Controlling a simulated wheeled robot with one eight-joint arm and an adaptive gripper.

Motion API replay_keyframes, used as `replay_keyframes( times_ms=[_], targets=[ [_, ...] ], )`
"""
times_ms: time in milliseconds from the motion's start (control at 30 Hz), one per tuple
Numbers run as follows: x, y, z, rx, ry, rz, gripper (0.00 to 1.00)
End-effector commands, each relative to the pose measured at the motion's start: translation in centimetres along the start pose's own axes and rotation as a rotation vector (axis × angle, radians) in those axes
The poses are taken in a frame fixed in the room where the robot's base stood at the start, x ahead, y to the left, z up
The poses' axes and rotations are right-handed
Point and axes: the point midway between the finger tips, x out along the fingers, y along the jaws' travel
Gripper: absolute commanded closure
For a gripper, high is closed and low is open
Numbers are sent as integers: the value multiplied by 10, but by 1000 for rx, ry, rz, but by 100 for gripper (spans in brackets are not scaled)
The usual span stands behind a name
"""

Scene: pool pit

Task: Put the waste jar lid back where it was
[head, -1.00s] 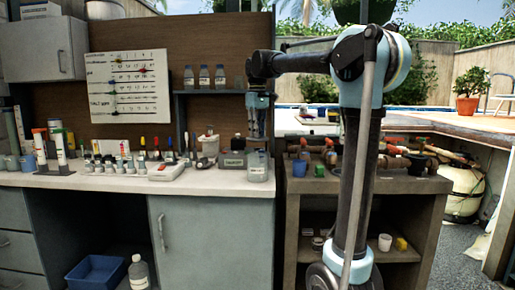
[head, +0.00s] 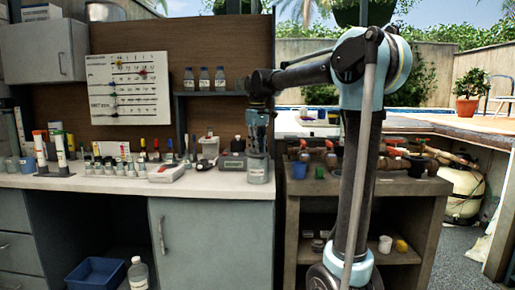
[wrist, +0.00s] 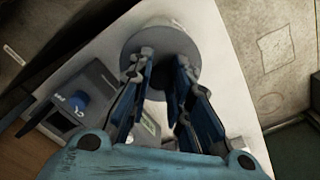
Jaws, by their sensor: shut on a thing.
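The waste jar (head: 257,174), a clear jar with a pale label, stands near the right end of the white counter. My gripper (head: 258,150) points straight down right over it. In the wrist view, my gripper (wrist: 163,75) is shut on a grey round lid (wrist: 158,42); its fingertips reach over the disc's near part, and what they pinch is partly hidden between them. The lid is at or just above the jar's top; I cannot tell whether it touches the rim.
A white tub (head: 209,147) and several small bottles line the counter (head: 110,184). The counter ends just right of the jar.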

Motion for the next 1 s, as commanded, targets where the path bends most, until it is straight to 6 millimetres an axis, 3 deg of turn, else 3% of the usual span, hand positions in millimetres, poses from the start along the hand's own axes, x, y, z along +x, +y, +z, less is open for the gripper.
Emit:
replay_keyframes(
  times_ms=[167, 200, 267, 667, 867, 1000],
  targets=[
    [4, 0, 0, 0, 0, 0, 100],
    [4, 0, 0, 0, 0, 0, 75],
    [4, 0, 0, 0, 0, 0, 62],
    [1, 1, 0, 1, 0, 0, 62],
    [-22, 1, 0, 2, 0, 0, 62],
    [-48, 1, 0, 2, 0, 0, 62]
  ],
)
